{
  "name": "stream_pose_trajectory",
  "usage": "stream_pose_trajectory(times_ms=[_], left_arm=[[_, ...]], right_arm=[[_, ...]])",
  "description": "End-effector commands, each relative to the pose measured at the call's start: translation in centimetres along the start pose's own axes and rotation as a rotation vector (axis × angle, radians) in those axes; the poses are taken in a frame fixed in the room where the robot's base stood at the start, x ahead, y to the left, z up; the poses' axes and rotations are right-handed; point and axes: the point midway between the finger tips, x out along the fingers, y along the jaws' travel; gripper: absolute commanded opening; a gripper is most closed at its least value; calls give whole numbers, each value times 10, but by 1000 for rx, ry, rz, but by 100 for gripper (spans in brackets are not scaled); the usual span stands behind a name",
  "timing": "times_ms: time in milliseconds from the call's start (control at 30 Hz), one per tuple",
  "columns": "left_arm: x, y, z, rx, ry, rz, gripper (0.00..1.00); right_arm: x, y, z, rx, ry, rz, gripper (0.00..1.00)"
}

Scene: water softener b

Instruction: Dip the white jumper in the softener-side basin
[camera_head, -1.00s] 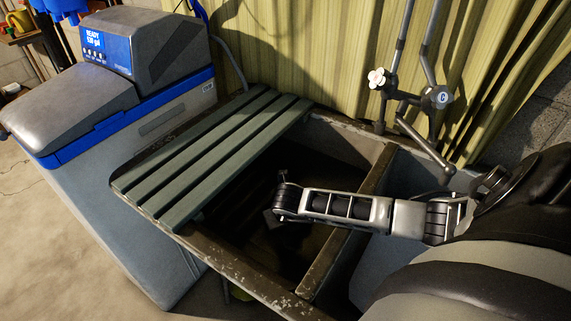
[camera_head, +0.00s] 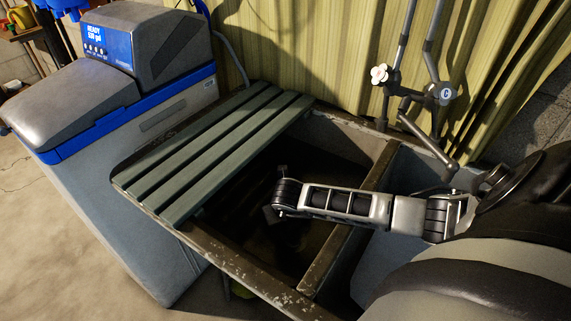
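The softener-side basin (camera_head: 245,262) is the left one of a double sink, with a dark, shadowed inside. My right arm reaches in from the right, over the divider, and its wrist is above this basin's opening. A small dark part of my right gripper (camera_head: 271,215) shows at the arm's end, over the dark basin. Its fingers cannot be made out, nor whether it holds anything. The white jumper is not visible; the basin's depths are too dark to read. My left gripper is out of view.
A slatted grey-green board (camera_head: 215,150) covers the basin's left and back part. The grey and blue water softener (camera_head: 115,130) stands left. A worn divider (camera_head: 345,240) separates the right basin (camera_head: 385,255). Tap pipes (camera_head: 405,95) and a yellow-green curtain (camera_head: 300,50) are behind.

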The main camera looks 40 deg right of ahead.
Motion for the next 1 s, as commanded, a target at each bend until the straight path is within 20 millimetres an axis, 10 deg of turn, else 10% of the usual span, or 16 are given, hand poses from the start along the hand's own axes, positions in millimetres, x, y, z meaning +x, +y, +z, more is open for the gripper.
stream_pose_trajectory(times_ms=[1000], left_arm=[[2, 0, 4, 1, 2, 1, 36]], right_arm=[[4, 3, -1, -4, 7, -2, 52]])
